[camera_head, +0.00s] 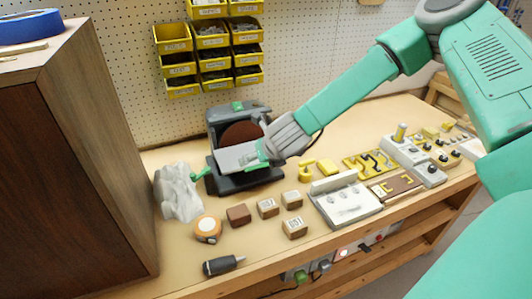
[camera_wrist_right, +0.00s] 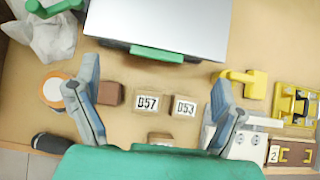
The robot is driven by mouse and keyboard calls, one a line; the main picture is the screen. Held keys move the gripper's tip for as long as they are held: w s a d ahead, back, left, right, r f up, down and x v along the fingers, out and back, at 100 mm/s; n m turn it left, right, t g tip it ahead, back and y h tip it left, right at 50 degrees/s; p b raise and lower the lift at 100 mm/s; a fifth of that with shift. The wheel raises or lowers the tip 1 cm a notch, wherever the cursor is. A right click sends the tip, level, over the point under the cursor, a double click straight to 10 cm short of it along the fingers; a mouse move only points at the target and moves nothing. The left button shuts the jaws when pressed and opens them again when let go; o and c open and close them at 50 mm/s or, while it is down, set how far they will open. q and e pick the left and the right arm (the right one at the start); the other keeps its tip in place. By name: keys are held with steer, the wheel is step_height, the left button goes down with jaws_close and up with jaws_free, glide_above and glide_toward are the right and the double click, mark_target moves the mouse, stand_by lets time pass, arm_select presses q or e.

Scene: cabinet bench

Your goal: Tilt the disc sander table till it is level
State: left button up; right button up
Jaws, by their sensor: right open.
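The disc sander (camera_head: 226,120) is a dark grey machine with a brown round disc (camera_head: 240,133), standing on the bench against the pegboard. Its light grey table (camera_head: 236,157) sits in front of the disc and looks tilted, though the exact angle is hard to judge. In the wrist view the table (camera_wrist_right: 160,25) lies beyond my fingers, with a green strip (camera_wrist_right: 157,53) on its near edge. My right gripper (camera_head: 266,152) is at the table's right front side, hiding part of it. In the wrist view my right gripper (camera_wrist_right: 150,95) is spread open, with nothing held between its fingers. My left gripper is out of view.
A crumpled grey bag (camera_head: 178,191) and a green knob (camera_head: 200,173) are left of the sander. Several wooden blocks (camera_head: 268,207), a tape measure (camera_head: 208,228) and a dark-handled tool (camera_head: 222,264) lie in front. A brown cabinet (camera_head: 80,150) blocks the left; grey fixtures (camera_head: 345,200) stand right.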

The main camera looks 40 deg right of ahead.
steer(key=v, duration=0.4)
steer(key=shift+s+r, duration=0.2)
steer(key=shift+r, duration=0.05)
